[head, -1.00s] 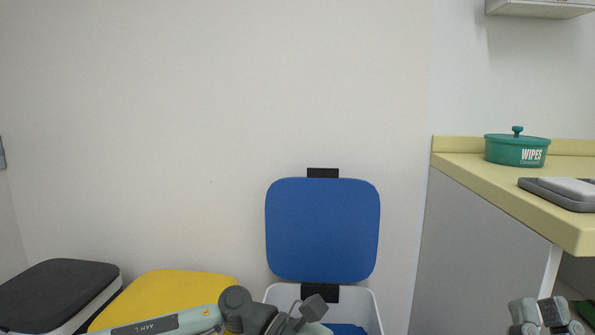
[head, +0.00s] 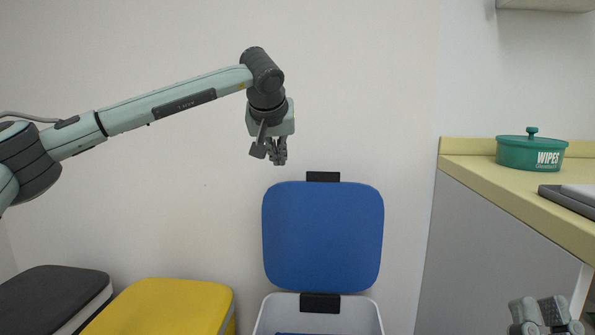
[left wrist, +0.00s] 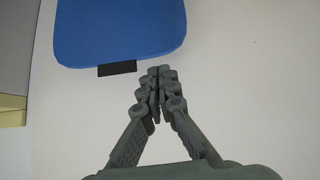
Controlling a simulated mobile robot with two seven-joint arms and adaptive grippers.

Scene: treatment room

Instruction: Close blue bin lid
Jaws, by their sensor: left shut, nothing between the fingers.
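The blue bin lid (head: 322,238) stands open and upright against the wall in the head view, above a white bin (head: 368,312) with blue inside. A black tab (head: 323,177) is at its top edge and a black hinge (head: 320,303) at its bottom. My left gripper (head: 279,160) is shut and empty, pointing down, a little above and left of the lid's top edge. In the left wrist view the lid (left wrist: 120,30) is at the top, with its black tab (left wrist: 117,69) just left of my left fingertips (left wrist: 158,72). My right gripper (head: 546,318) shows at the bottom right.
A yellow-lidded bin (head: 165,308) and a black-lidded bin (head: 50,295) stand to the left. On the right, a counter (head: 480,170) holds a green wipes tub (head: 530,151) and a grey tray (head: 570,200). The wall around the lid is bare.

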